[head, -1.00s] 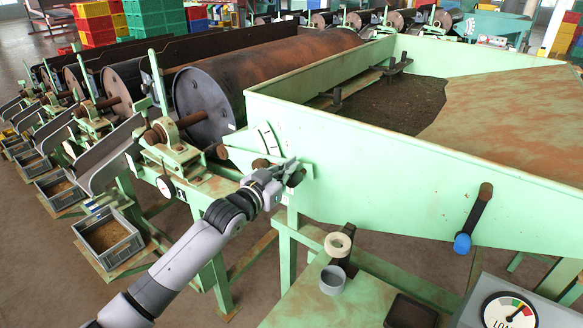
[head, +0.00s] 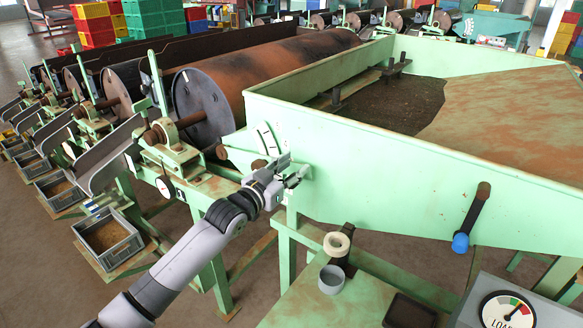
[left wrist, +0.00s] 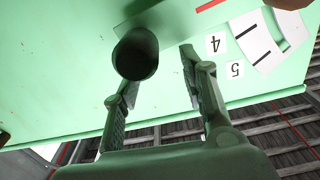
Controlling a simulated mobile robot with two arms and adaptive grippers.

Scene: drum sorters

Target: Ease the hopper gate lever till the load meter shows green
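My left gripper (head: 292,174) is at the green hopper wall (head: 375,165), just below a white scale (head: 266,138). In the left wrist view its two fingers (left wrist: 158,85) are apart. A dark round handle (left wrist: 135,55) on a green bar, seemingly the gate lever, lies ahead of the fingertips, nearer the left finger; contact cannot be told. Scale marks 4 and 5 (left wrist: 238,45) show beside it. In the head view my gripper hides the handle. The load meter (head: 508,311) is cut by the bottom edge; its needle points up and right, close to the coloured band. My right gripper is not in view.
Another lever with a blue end (head: 461,242) hangs on the hopper wall at right. A rusty drum (head: 265,80) lies behind my gripper.

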